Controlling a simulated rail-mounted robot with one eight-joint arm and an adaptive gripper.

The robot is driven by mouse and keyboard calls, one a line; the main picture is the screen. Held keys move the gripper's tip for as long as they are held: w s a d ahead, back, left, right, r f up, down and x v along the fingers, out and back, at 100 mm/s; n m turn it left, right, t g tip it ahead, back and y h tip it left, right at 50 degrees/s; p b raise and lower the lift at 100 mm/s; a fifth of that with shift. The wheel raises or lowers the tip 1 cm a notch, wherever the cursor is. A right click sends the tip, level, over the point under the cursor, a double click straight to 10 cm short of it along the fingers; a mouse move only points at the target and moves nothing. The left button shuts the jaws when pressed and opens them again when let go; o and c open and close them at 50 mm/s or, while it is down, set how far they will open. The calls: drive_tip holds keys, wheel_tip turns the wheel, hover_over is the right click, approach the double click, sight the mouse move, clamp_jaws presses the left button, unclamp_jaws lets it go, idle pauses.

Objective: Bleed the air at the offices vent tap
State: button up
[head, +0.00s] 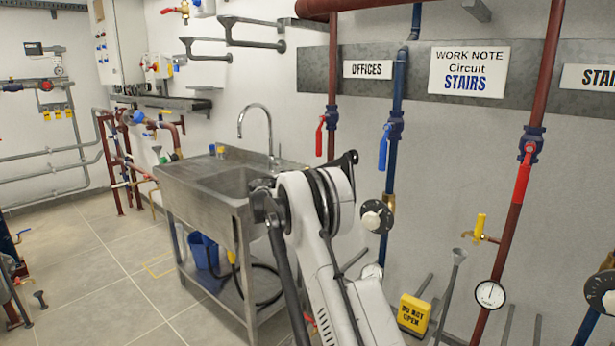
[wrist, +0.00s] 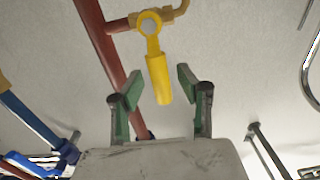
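In the wrist view a yellow tap lever (wrist: 158,75) hangs from a brass fitting (wrist: 147,22) on a red pipe (wrist: 112,65). My gripper (wrist: 160,86) is open, with its green-padded fingers apart on either side of the lever's free end. I see no clear contact. My arm hides the lower red pipe and my gripper there. Another yellow tap (head: 480,228) is on the red pipe further right.
A steel sink (head: 205,185) with a tall faucet stands left of my arm. A work note (head: 468,70) reads "Circuit STAIRS". The floor at left is partly clear.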

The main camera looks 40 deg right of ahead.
drive_tip(key=v, duration=1.2)
idle(0.5)
drive_tip(key=s+a+r+n+y+p, duration=0.1)
drive_tip(key=s+a+r+n+y, duration=0.2)
drive_tip(key=s+a, duration=0.35)
drive_tip(key=s+a+r+n+t+y+p, duration=0.1)
drive_tip(key=s+a+r+n+y, duration=0.2)
drive_tip(key=s, duration=0.6)
drive_tip(key=s+a+r+n+y+p, duration=0.1)
drive_tip(key=s+a+r+n+y, duration=0.15)
drive_tip(key=s+a, duration=0.45)
drive_tip(key=s+a+f+n+y, duration=0.2)
drive_tip(key=s+a, duration=0.4)
drive_tip(key=s, duration=0.3)
drive_tip(key=s+a+f+n+t+y+p, duration=0.1)
drive_tip(key=s+a+f+n+y, duration=0.1)
drive_tip(key=s+a, duration=0.4)
drive_tip(key=s+a+f+n+y+p, duration=0.1)
drive_tip(key=s+a+f+n+y, duration=0.2)
drive_tip(key=s, duration=1)
drive_tip(key=a+y, duration=0.2)
drive_tip(key=a, duration=0.1)
drive_tip(key=shift+f+t, duration=0.35)
drive_tip(key=shift+t, duration=0.05)
